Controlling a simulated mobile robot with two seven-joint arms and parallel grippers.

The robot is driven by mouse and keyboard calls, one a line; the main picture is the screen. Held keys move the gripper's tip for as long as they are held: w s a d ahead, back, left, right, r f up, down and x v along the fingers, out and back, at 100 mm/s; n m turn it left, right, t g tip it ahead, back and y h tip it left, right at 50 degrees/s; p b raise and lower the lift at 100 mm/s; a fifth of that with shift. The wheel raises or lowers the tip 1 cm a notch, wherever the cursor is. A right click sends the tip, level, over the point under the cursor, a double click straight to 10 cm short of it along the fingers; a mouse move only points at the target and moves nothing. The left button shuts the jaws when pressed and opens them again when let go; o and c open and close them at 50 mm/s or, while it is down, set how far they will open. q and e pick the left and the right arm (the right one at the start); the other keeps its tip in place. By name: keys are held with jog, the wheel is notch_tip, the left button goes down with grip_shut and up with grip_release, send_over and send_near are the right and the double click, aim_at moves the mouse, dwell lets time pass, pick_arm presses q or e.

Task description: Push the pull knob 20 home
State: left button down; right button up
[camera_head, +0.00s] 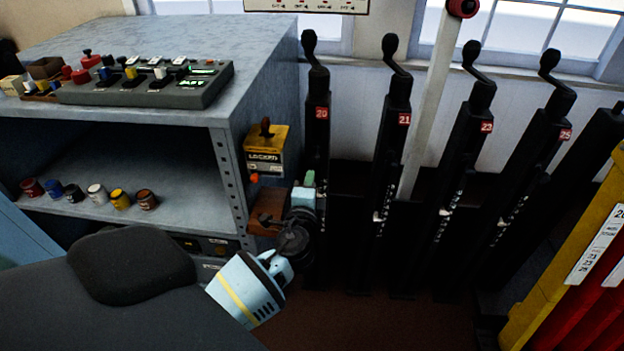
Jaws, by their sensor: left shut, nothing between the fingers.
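Lever 20 (316,150), a black post with a red number plate, stands just right of the grey cabinet. I cannot make out a pull knob marked 20. A brown wooden block (267,209) is mounted on the cabinet's side, and my gripper hides its right part. A small dark stub shows on the block's face. My left gripper (308,182) is shut and empty, with pale green fingertips just right of the block and in front of lever 20's lower post. Whether it touches either is unclear. My right gripper is not in view.
A yellow box (267,150) reading LOCKED sits above the wooden block. Levers 21 (396,140), 23 (480,140) and 25 (553,140) stand to the right. A control panel (150,83) lies on the cabinet (255,40). Several small pots (97,193) stand on its shelf.

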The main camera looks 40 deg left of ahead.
pick_arm(q)
jog(key=v, duration=0.8)
jog(key=shift+s+f+b, duration=0.15)
jog(key=shift+s+b, duration=0.1)
jog(key=shift+b, duration=0.1)
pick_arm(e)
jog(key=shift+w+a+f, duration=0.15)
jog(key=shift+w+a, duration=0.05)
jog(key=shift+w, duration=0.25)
pick_arm(q)
jog(key=shift+d, duration=0.15)
